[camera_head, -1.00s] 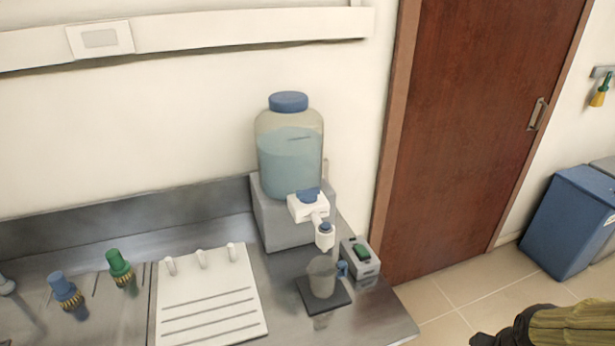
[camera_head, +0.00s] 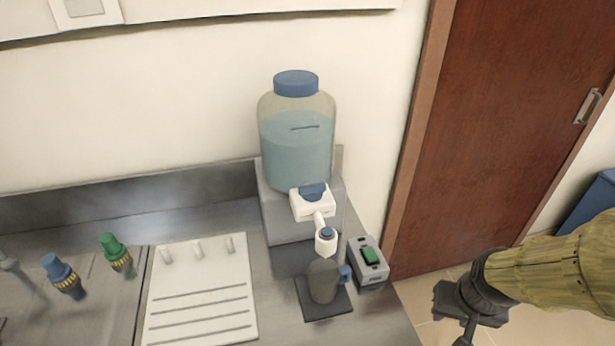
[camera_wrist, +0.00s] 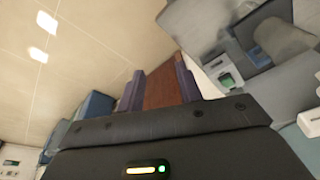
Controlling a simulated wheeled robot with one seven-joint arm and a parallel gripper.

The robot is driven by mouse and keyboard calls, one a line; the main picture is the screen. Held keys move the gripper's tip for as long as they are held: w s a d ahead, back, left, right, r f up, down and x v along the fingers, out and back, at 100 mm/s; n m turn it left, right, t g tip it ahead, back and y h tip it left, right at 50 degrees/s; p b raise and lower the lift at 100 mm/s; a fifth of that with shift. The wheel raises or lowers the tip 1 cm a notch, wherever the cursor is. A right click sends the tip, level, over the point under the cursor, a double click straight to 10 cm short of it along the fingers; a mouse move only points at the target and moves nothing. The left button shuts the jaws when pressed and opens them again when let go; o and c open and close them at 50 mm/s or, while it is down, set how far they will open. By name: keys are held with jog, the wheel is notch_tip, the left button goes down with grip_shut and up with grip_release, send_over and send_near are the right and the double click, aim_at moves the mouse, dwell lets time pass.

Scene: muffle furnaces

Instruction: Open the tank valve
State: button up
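The tank (camera_head: 297,140) is a clear jug with a blue cap and bluish liquid, standing upright on a grey block. Its white valve (camera_head: 312,207) has a blue handle on top and a spout with a blue-topped tip (camera_head: 325,239). A grey mug (camera_head: 322,280) with a blue handle stands on a dark pad beneath the spout. My gripper (camera_head: 457,312) is at the lower right, well apart from the valve, partly cut off by the picture edge. In the wrist view, my gripper's fingers (camera_wrist: 160,85) are spread with nothing between them.
A grey box with a green switch (camera_head: 369,257) sits right of the mug. A white draining board (camera_head: 200,290) and blue (camera_head: 62,275) and green (camera_head: 116,253) taps are to the left. A brown door (camera_head: 500,130) stands right of the bench.

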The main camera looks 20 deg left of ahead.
aim_at(310, 186)
jog(key=w+a+r+n+g+y+p, duration=0.2)
jog(key=w+a+r+n+p, duration=0.5)
jog(key=w+a+r+n, duration=0.4)
jog(key=w+a+r+n+g+y+p, duration=0.2)
jog(key=w+a+r+n+p, duration=0.5)
jog(key=w+a+r+n, duration=0.5)
jog(key=a+r+n+g, duration=0.1)
jog(key=a, duration=0.4)
jog(key=shift+w, duration=0.15)
jog(key=shift+r, duration=0.1)
jog(key=p+x, duration=0.5)
jog(key=x, duration=1.2)
jog(key=shift+f+p, duration=0.25)
jog(key=shift+p, duration=0.05)
